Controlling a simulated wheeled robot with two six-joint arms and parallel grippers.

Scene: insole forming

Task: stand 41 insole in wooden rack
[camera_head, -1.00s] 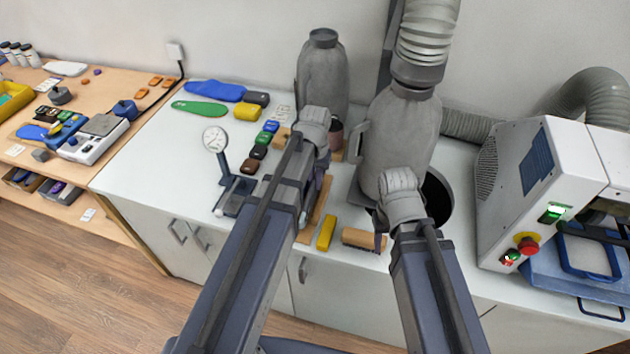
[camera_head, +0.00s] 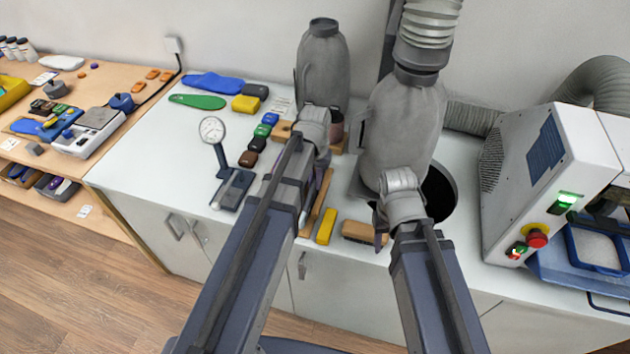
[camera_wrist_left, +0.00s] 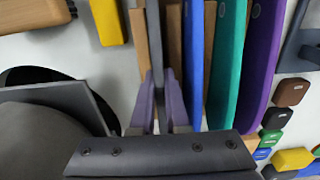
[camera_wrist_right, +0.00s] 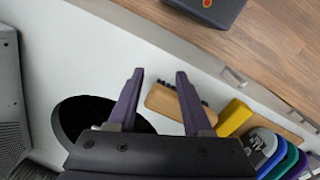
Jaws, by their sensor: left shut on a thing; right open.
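The wooden rack (camera_head: 321,204) stands on the white bench, mostly hidden behind my left arm. In the left wrist view its brown slats (camera_wrist_left: 173,40) show between standing insoles. A blue insole (camera_wrist_left: 192,60), a teal insole (camera_wrist_left: 224,65) and a purple insole (camera_wrist_left: 262,60) stand on edge side by side. My left gripper (camera_wrist_left: 158,85) is shut on a thin grey insole (camera_wrist_left: 154,35), upright beside the blue one. Its lower edge is hidden, and no size mark is readable. The right wrist view also shows the grey insole (camera_wrist_right: 261,140) at the rack. My right gripper (camera_wrist_right: 159,74) is open and empty.
A yellow block (camera_head: 326,226) and a wooden brush (camera_head: 363,232) lie right of the rack. A dial gauge (camera_head: 212,130) stands left. Grey machine bodies (camera_head: 402,130) and a dark round opening (camera_head: 438,195) are behind my right arm. A white machine (camera_head: 545,185) stands far right.

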